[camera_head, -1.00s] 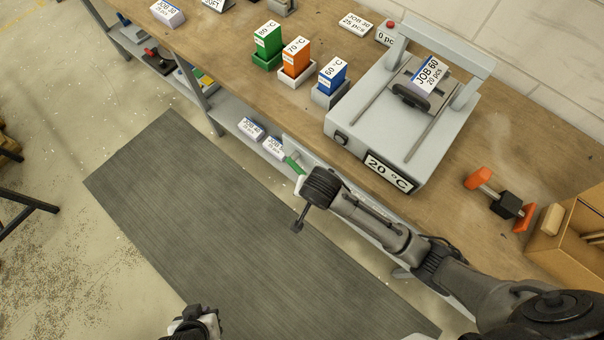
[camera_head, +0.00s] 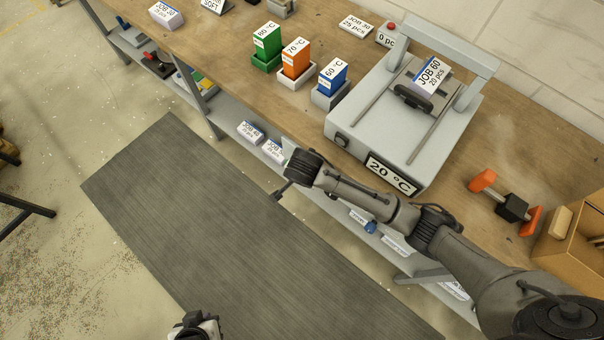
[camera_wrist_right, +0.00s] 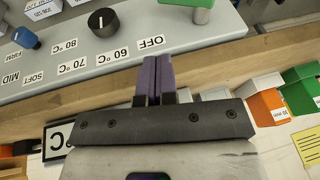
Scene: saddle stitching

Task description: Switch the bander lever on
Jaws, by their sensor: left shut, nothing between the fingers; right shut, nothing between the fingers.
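The green lever handle (camera_wrist_right: 198,14) shows at the top edge of the right wrist view, partly cut off, above a grey control panel (camera_wrist_right: 110,72) with a black knob (camera_wrist_right: 102,22). My right gripper (camera_wrist_right: 158,62) has its two purple fingers shut together and empty. Its tips overlap the panel beside the OFF label, below the lever; I cannot tell if they touch anything. My left gripper (camera_head: 197,327) is shut and empty at the bottom edge, over the mat.
A grey machine (camera_head: 380,135) with a 20 °C display stands on the bench (camera_head: 215,48). A blue knob (camera_wrist_right: 24,37) is left on the panel. The floor mat (camera_head: 200,220) is clear.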

